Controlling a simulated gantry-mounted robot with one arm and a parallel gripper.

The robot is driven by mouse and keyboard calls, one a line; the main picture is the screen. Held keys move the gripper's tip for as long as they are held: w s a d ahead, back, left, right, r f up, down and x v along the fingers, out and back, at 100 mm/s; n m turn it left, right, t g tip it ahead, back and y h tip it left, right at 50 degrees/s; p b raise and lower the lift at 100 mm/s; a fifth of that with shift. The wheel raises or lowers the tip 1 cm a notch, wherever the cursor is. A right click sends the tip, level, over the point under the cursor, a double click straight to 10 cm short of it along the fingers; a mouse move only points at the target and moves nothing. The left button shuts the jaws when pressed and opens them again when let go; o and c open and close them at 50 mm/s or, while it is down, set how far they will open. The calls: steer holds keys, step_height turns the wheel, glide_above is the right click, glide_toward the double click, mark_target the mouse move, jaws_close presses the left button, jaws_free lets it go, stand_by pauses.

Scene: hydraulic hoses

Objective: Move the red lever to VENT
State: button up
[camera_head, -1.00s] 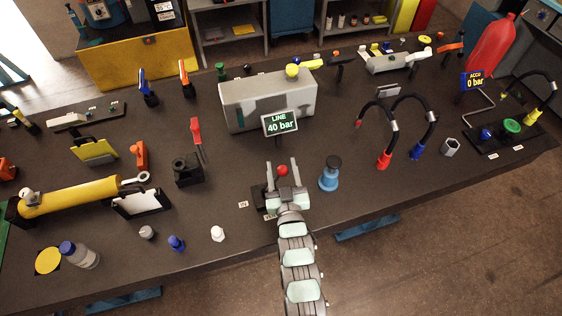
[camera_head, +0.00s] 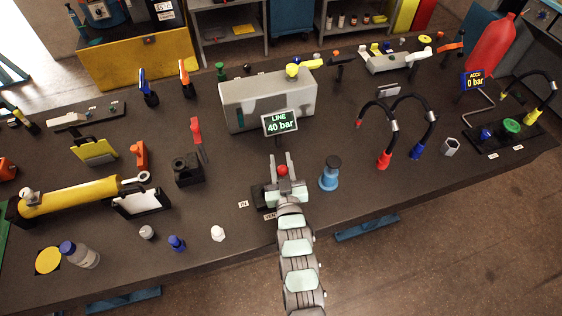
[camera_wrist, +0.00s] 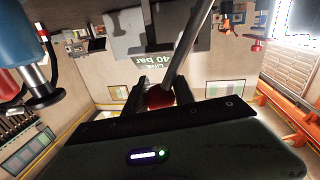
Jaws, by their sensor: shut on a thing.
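The red ball knob (camera_head: 283,170) of the lever sits between the two fingers of my gripper (camera_head: 282,160), in front of the LINE display. The fingers are shut on it, one on each side. In the wrist view the red knob (camera_wrist: 158,97) shows between the dark fingers of my gripper (camera_wrist: 162,88), with a grey metal rod passing in front. My gripper hides most of the lever's base. A small label (camera_head: 270,216), seemingly reading VENT, lies at the left of my wrist. Another small label (camera_head: 243,204) lies further left.
A blue bottle-shaped part (camera_head: 329,176) stands close right of my gripper. A black valve with a red handle (camera_head: 196,130) stands to the left. The ACCU display (camera_head: 474,80) reads 0 bar.

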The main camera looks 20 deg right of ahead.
jaws_close()
stand_by(0.5)
stand_by(0.3)
